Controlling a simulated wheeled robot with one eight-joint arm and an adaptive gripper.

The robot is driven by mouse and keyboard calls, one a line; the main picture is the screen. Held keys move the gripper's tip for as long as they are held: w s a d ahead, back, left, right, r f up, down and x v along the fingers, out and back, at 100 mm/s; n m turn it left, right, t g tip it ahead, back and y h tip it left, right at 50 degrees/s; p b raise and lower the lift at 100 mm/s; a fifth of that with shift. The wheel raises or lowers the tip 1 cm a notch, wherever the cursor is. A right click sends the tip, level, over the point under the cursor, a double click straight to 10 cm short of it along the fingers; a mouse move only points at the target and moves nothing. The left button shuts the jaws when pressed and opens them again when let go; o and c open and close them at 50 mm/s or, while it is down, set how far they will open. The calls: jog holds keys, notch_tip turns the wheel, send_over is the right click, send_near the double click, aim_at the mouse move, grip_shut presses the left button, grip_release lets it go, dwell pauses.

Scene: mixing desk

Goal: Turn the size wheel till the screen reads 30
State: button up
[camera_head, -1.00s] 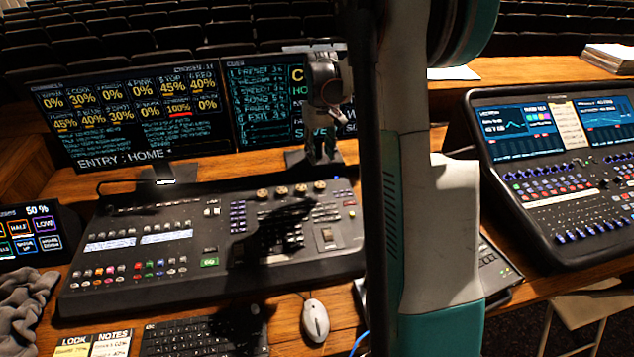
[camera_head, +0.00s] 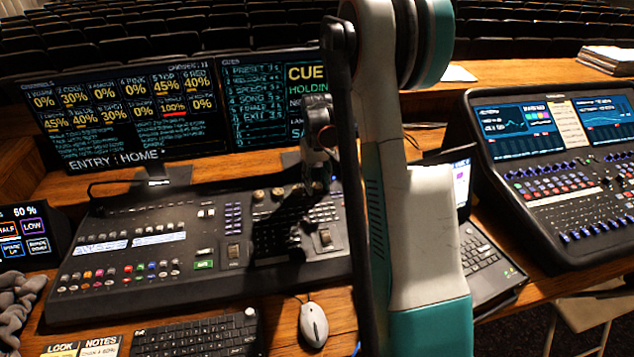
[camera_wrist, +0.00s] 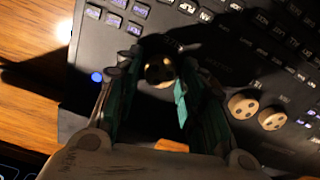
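Several tan round wheels stand in a row at the back of the mixing desk (camera_head: 215,275); one (camera_head: 278,193) shows clearly in the head view. My gripper (camera_head: 316,178) is low over the right end of this row. In the wrist view, one wheel (camera_wrist: 158,70) shows between the spread fingers of my gripper (camera_wrist: 155,85); contact cannot be told. Two more wheels (camera_wrist: 242,104) lie to the right. The left screen (camera_head: 130,115) shows percentages and "ENTRY : HOME". The cue screen (camera_head: 275,100) is partly hidden by my arm; no size value is readable.
A laptop (camera_head: 485,255) and a second console (camera_head: 560,170) stand to the right. A keyboard (camera_head: 195,335) and mouse (camera_head: 313,324) lie in front of the desk. A small touch panel (camera_head: 25,235) and a grey cloth (camera_head: 15,300) are at the left.

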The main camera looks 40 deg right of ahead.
jog(key=c, duration=0.8)
jog(key=m, duration=0.3)
jog(key=shift+m, duration=2.4)
jog(key=o, duration=0.8)
jog(key=shift+r, duration=0.15)
